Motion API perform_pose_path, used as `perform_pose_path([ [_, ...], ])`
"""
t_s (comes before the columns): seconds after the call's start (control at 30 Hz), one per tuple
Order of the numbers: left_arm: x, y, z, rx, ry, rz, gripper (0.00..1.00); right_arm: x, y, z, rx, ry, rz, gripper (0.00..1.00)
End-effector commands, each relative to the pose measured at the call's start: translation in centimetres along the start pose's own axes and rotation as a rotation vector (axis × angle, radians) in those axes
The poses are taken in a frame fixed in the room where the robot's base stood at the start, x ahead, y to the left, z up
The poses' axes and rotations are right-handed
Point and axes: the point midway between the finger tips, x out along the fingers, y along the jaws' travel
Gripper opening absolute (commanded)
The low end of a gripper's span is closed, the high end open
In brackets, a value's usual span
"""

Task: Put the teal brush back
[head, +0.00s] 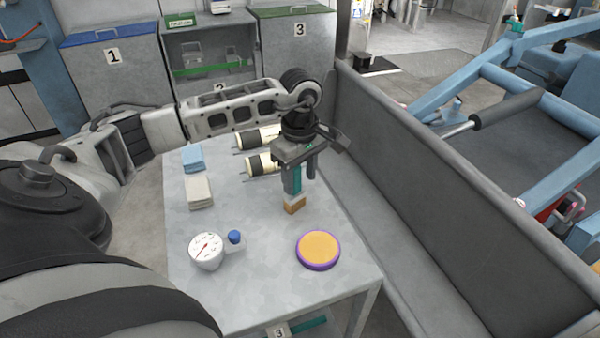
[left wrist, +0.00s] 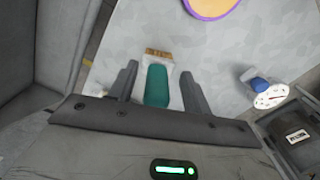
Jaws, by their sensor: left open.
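The teal brush (head: 294,205) has a teal handle, a pale ferrule and tan bristles. In the head view its bristle end points down at the grey table (head: 245,290). My left gripper (head: 300,180) is over the table with its fingers pointing down. In the left wrist view the teal handle (left wrist: 157,87) lies between the two open fingers, with a gap on each side. The bristle end shows just beyond the fingertips. Part of the handle is hidden by the gripper in the head view. I cannot tell whether the bristles touch the table. My right gripper is not in view.
On the table are a purple-rimmed orange disc (head: 318,248), a white gauge (head: 206,250), a blue-capped item (head: 234,237), folded cloths (head: 199,192) and cream-black cylinders (head: 258,164). A grey wall (head: 450,190) runs along the right. Numbered bins (head: 115,80) stand behind.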

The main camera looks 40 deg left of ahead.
Motion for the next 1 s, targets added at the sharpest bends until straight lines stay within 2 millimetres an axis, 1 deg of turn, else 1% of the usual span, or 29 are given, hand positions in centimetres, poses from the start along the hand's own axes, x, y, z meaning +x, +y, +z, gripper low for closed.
perform_pose_path([
  [0.17,-3.0,0.1,-0.1,-0.001,0.002,0.008,0.49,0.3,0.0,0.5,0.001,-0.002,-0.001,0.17],
  [0.4,-8.3,0.2,0.0,0.0,0.0,0.009,0.49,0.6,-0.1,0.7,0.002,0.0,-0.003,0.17],
  [0.53,-10.3,0.1,0.0,-0.001,0.0,0.006,0.49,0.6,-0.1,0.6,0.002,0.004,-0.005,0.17],
  [0.7,-11.7,0.1,0.0,-0.001,0.0,0.004,0.49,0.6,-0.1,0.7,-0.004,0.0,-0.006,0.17],
  [1.0,-11.8,0.0,0.0,0.0,0.0,0.002,0.49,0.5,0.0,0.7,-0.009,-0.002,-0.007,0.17],
])
